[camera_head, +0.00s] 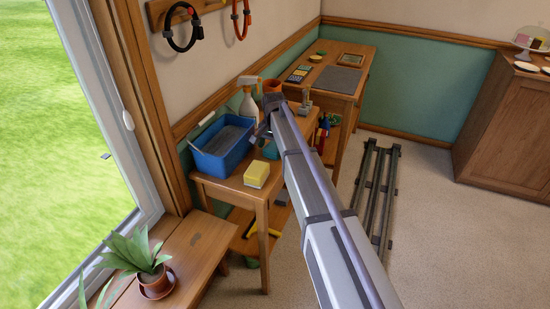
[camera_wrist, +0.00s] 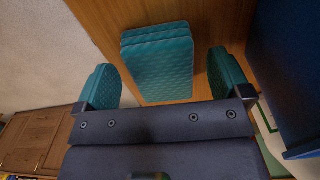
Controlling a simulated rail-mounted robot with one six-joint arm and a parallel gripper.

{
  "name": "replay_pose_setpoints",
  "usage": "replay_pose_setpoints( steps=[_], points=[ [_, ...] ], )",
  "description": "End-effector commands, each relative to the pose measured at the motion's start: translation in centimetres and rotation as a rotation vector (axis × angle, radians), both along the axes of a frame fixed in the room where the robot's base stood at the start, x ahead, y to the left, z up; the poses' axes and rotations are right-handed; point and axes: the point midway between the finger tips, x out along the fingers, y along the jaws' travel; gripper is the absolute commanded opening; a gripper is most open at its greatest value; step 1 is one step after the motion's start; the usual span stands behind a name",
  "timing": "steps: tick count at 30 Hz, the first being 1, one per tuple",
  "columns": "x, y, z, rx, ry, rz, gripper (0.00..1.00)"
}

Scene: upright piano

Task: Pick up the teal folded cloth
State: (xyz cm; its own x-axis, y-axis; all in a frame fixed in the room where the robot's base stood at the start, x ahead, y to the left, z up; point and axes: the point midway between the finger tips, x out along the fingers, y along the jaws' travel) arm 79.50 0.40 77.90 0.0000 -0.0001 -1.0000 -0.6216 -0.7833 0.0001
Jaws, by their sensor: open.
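The teal folded cloth (camera_wrist: 158,62) lies in layers on a wooden top in the wrist view. My gripper (camera_wrist: 160,80) is open, with one teal-padded finger to the left of the cloth and one to the right. The cloth sits between and beyond the fingers, and nothing is held. Its near edge is close to the gripper's dark body; I cannot tell the height gap. In the head view a small teal part of the cloth (camera_head: 270,151) shows beside my arm, which hides the rest.
A blue basin (camera_head: 222,163) stands left of the cloth, with a yellow sponge (camera_head: 256,174) in front. A white spray bottle (camera_head: 249,104) and terracotta pot (camera_head: 272,86) stand behind. A potted plant (camera_head: 155,282) is at lower left.

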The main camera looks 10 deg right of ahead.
Motion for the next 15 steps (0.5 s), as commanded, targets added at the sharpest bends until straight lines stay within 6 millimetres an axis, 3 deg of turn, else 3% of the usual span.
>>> replay_pose_setpoints(
  steps=[1, 8, 15],
  points=[
    [0.02, 0.00, -1.50, 0.000, 0.000, 0.000, 0.96],
    [0.02, -0.02, -1.05, 0.000, 0.000, 0.000, 0.96],
    [0.02, -0.02, -1.05, 0.000, 0.000, 0.000, 0.73]
  ],
)
